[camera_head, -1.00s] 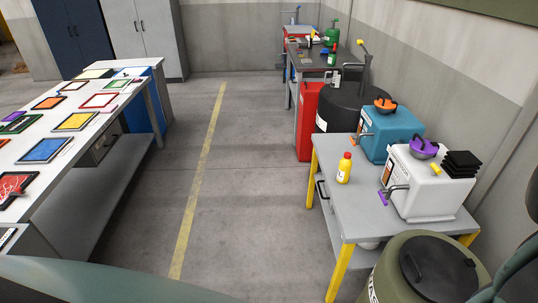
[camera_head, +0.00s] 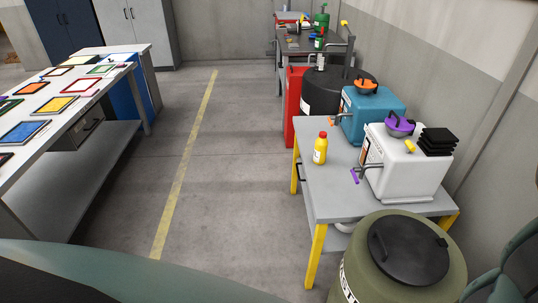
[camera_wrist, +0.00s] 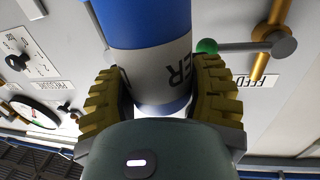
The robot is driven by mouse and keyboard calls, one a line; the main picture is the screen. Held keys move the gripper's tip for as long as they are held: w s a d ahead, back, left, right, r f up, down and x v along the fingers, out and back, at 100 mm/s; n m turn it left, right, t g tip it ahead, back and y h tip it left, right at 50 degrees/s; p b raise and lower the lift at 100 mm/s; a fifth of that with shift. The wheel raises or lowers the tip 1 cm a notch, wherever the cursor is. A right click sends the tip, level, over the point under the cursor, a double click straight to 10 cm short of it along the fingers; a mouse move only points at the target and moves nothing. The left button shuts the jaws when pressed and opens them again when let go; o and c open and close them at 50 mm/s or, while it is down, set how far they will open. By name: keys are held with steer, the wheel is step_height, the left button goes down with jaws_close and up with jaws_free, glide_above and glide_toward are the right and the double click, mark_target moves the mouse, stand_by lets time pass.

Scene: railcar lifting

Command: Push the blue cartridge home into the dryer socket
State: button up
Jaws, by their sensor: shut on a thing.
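In the wrist view, the blue cartridge (camera_wrist: 150,25) is a cylinder with a blue upper part, a grey-white lettered band and a blue lower rim. My gripper (camera_wrist: 160,88) is shut on it, with one yellow-and-black ribbed finger on each side of the band. The cartridge's top end runs out of the picture. A pale equipment panel (camera_wrist: 68,45) stands behind it, and the picture does not show whether the two touch. I cannot make out the dryer socket. Neither the cartridge nor my gripper can be made out in the head view.
The panel has a brass handle (camera_wrist: 268,40), a green-ended lever (camera_wrist: 208,46) and a black knob (camera_wrist: 18,62) close by. In the head view, a grey workbench (camera_head: 318,200) stands right, an olive drum (camera_head: 350,275) before it and a tablet-covered table (camera_head: 75,120) left. The floor between is clear.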

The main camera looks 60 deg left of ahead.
steer(key=shift+w+f+b, duration=0.1)
steer(key=shift+f+b, duration=2.6)
steer(key=shift+f, duration=0.15)
steer(key=shift+b, duration=0.5)
steer(key=shift+f+b, duration=1.9)
steer(key=shift+f, duration=0.35)
steer(key=o, duration=1.4)
steer(key=v, duration=1.2)
